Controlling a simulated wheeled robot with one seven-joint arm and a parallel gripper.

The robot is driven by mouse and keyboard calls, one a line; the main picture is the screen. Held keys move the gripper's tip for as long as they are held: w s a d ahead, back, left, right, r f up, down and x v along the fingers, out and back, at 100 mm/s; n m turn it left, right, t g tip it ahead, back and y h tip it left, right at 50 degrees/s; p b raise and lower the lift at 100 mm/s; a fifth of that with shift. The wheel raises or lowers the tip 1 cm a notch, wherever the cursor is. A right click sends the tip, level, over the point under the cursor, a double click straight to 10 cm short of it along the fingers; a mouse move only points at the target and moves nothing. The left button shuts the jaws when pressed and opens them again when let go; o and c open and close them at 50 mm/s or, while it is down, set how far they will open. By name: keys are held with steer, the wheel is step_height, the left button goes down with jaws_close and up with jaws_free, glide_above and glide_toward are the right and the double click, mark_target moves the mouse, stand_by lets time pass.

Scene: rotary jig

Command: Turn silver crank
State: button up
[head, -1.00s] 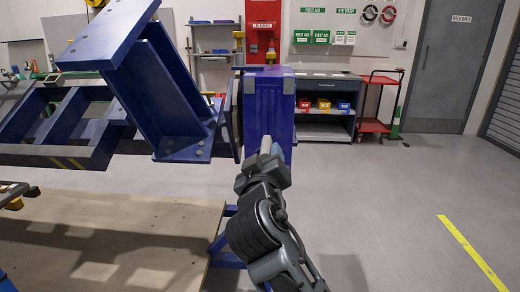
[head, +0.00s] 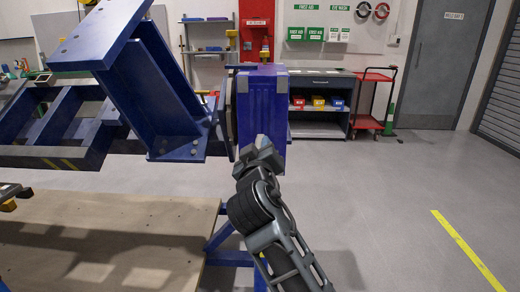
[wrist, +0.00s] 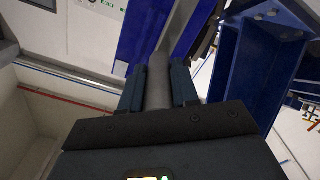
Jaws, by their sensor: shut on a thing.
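The silver crank's grey round handle (wrist: 158,82) stands between the two fingers of my gripper (wrist: 159,76) in the wrist view, with a finger against each side. In the head view my gripper (head: 262,150) is in front of the lower part of the blue drive box (head: 264,100), and it hides most of the crank. The crank's arm and its joint to the box cannot be made out. The blue jig frame with its bolted beam (head: 160,85) is joined to the left of the box and sits tilted.
A wooden platform (head: 110,235) lies at the lower left beside a blue stand leg (head: 230,258). A red cart (head: 370,100) and a shelf unit with coloured bins (head: 318,125) stand behind. The grey floor at right is clear, with a yellow line (head: 470,250).

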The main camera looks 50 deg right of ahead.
jaws_close()
stand_by(0.9)
